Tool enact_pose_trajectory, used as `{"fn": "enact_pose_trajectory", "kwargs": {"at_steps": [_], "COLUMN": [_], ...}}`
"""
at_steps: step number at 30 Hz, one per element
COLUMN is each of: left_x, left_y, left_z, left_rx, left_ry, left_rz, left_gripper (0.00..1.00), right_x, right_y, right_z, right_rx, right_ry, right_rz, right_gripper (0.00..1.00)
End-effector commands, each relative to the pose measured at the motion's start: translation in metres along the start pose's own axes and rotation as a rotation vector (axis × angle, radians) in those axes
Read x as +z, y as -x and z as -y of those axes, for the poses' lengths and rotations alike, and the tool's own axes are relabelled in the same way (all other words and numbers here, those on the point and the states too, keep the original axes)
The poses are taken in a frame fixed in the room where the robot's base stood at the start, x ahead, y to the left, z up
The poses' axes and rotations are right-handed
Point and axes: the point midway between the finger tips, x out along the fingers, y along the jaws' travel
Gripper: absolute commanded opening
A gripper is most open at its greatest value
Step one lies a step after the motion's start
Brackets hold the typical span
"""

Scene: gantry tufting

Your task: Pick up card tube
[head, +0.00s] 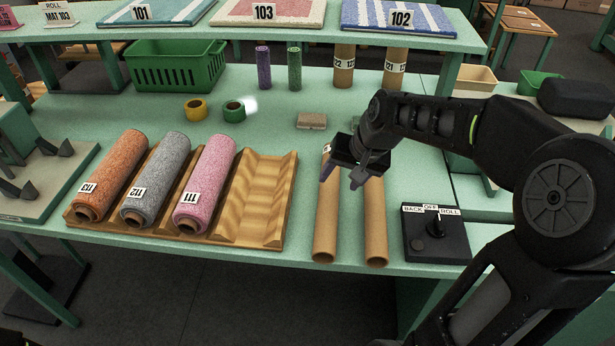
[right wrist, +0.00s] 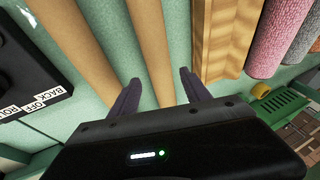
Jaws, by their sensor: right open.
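Two plain brown card tubes lie side by side on the green table in the head view, a left one (head: 326,225) and a right one (head: 375,230). Two more card tubes, labelled 122 (head: 344,75) and 121 (head: 394,80), stand upright at the back. My right gripper (head: 355,180) is open over the far part of the lying tubes and hides some of them. In the right wrist view, its fingers (right wrist: 160,90) lie either side of the left lying tube (right wrist: 147,35); the right lying tube (right wrist: 77,40) is outside them. I cannot tell whether they touch it.
A wooden rack (head: 255,200) holds orange, grey and pink carpet rolls, with its right slot empty. A black control box (head: 437,245) stands right of the tubes. A beige block (head: 311,121), tape rolls (head: 196,110) and a green basket (head: 175,75) are behind.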

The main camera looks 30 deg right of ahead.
Motion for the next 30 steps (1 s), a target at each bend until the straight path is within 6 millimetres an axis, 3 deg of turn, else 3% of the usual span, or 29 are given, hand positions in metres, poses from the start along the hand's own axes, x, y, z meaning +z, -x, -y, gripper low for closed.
{"fn": "enact_pose_trajectory", "kwargs": {"at_steps": [10,18,30], "left_x": [0.001,0.001,0.001], "left_y": [0.000,0.003,0.005], "left_z": [0.000,-0.001,-0.002], "left_rx": [0.000,-0.001,-0.001], "left_ry": [0.000,0.001,0.001], "left_rz": [0.002,0.002,0.003], "left_gripper": [0.36,0.36,0.36], "right_x": [0.000,0.001,0.000], "right_y": [-0.001,-0.025,-0.032], "right_z": [0.000,0.000,0.000], "right_rx": [0.000,0.000,0.001], "right_ry": [0.000,-0.001,0.000], "right_rz": [0.001,0.003,0.003], "right_gripper": [0.56,0.56,0.56]}}
